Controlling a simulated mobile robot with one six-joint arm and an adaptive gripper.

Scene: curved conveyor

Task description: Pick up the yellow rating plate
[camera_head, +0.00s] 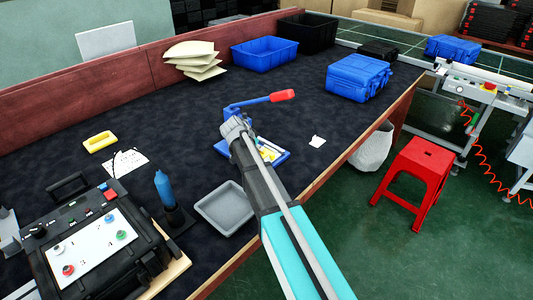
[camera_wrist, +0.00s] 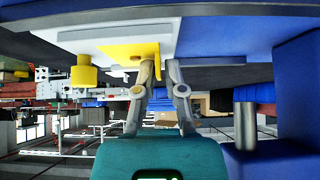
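The yellow plate (camera_wrist: 125,51) lies flat against a white surface in the wrist view, with its right end by my fingertips. My gripper (camera_wrist: 161,66) has two grey fingers with a narrow gap between their tips. The plate's end is beside the left fingertip, and I cannot make out a firm hold on it. A small yellow piece (camera_head: 267,155) shows on that tray, likely the plate.
A blue lever with a red handle (camera_head: 282,96) stands right by my gripper. A grey tray (camera_head: 225,208), a black control case (camera_head: 98,245) and blue bins (camera_head: 265,54) stand around on the dark bench.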

